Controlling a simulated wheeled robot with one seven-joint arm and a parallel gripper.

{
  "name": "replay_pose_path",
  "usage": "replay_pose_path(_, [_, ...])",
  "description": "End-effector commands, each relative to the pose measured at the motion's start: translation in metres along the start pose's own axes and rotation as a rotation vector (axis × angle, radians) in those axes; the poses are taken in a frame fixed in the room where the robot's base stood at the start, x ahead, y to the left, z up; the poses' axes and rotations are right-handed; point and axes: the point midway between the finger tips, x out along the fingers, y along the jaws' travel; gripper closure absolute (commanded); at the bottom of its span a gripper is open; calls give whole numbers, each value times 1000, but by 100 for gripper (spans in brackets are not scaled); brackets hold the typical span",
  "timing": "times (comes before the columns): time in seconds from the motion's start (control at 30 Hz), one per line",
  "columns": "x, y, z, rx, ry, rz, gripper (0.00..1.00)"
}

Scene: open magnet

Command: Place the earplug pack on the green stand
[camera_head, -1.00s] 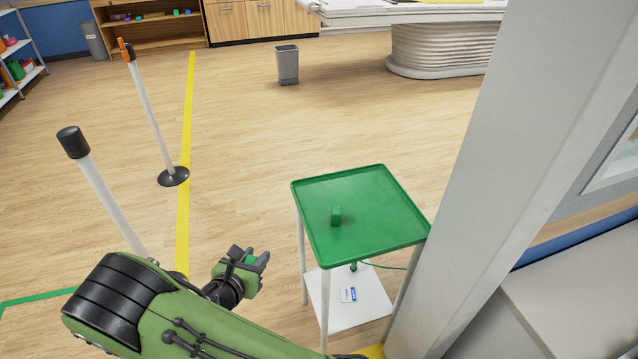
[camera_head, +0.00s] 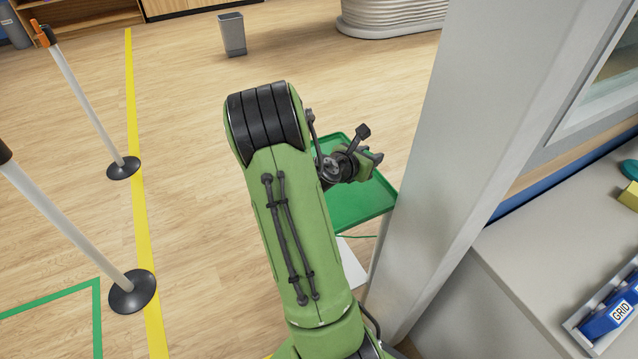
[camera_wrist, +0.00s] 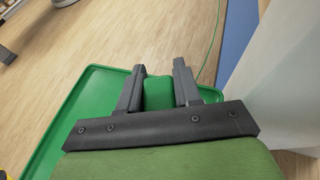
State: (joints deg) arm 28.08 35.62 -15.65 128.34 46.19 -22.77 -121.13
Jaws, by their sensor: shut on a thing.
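My gripper (camera_head: 372,160) is over the green stand (camera_head: 352,218), a square green tray on white legs, partly hidden by my arm. In the wrist view my gripper (camera_wrist: 158,90) is shut on a small green block (camera_wrist: 158,93), which I take to be the earplug pack; it has no readable label. The stand's green top (camera_wrist: 92,98) spreads below and left of the fingers. The gap between the block and the top cannot be told. The small green block seen earlier on the stand does not show apart from the gripper now.
A grey pillar (camera_head: 445,150) stands close to the right of the stand. White posts with black bases stand left by a yellow floor line (camera_head: 140,200). A grey bin (camera_head: 232,35) is behind.

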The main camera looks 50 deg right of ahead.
Motion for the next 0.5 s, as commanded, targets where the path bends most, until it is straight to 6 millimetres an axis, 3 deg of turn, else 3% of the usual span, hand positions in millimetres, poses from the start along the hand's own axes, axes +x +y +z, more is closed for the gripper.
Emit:
replay_pose_path(0.07, [6, -8, 1, 6, -3, -11, 95])
replay_pose_path(0.3, [28, -10, -49, 2, -2, -15, 95])
replay_pose_path(0.5, [38, -9, -74, 4, -2, -14, 95])
